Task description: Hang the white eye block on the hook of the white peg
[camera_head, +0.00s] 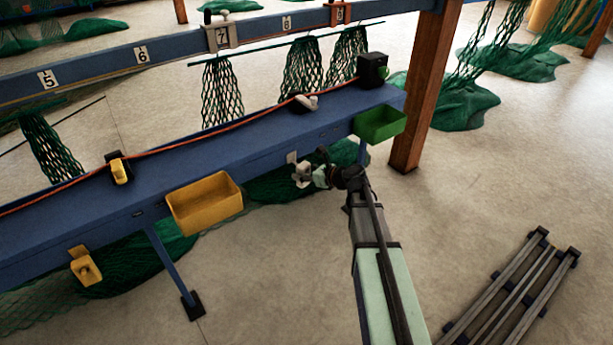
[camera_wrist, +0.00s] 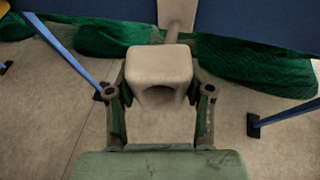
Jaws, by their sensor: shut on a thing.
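The white eye block (camera_head: 303,173) is in my gripper (camera_head: 321,172), off the front side of the blue bench. The white peg's plate (camera_head: 291,157) is on the bench's front side, just up and left of the block. In the wrist view the peg (camera_wrist: 177,14) shows right behind the block's top. The block hides the peg's lower part and hook, so I cannot tell whether they touch.
The blue bench (camera_head: 215,148) carries a yellow bin (camera_head: 205,205) left of my gripper and a green bin (camera_head: 380,124) at its right end. A yellow block (camera_head: 86,268) hangs at the front left. Green netting (camera_head: 280,187) lies below.

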